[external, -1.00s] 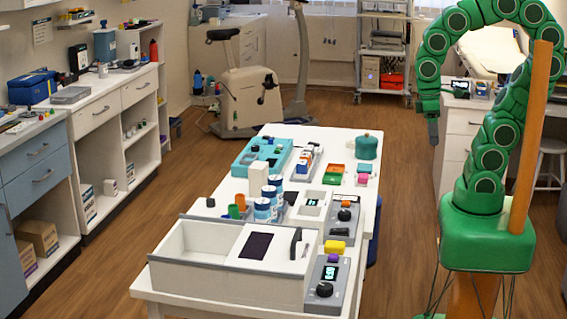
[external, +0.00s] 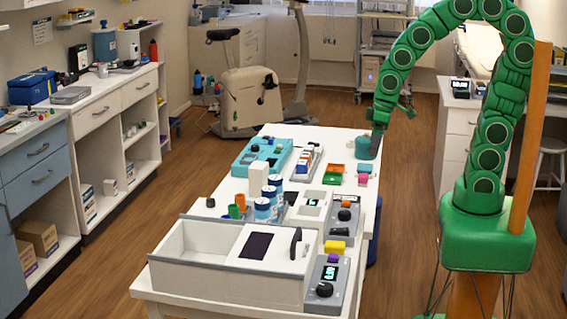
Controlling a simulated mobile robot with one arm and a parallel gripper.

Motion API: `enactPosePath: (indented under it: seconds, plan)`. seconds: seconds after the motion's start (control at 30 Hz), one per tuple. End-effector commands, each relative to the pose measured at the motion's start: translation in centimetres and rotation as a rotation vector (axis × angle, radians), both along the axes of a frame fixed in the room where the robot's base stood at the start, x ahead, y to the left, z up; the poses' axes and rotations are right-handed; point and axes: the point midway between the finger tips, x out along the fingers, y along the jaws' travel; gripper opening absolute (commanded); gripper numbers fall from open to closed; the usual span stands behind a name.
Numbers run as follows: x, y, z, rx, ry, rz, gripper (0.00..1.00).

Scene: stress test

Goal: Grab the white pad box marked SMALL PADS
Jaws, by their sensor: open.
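No lettering reading SMALL PADS can be made out, so I cannot tell which item is the pad box. A plain white upright block (external: 258,178) stands on the white table (external: 335,142), behind the blue-and-white cans (external: 263,209). Small white, orange and blue boxes (external: 307,164) sit in a grey tray near the table's middle. My gripper (external: 375,150) hangs open, pointing down, at the table's far right, in front of the green round pot in the picture and partly covering it. Whether it touches the pot cannot be told. It is far from the white block.
A teal tray (external: 262,157) lies at the table's far left. A large white open bin (external: 215,270) fills the near end.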

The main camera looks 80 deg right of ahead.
Motion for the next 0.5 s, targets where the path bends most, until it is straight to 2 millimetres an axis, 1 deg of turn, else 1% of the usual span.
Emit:
enactPosePath:
  seconds: [0.03, 0.17, 0.2, 0.5]
  plan:
    - [1.5, -0.2, -0.7, 0.0, -0.025, -0.001, 1.0]
    - [5.5, -0.8, -1.9, -0.002, -0.112, 0.001, 1.0]
    - [6.8, -1.0, -2.3, -0.002, -0.142, 0.001, 1.0]
    - [15.2, -2.4, -5.1, -0.004, -0.346, 0.002, 1.0]
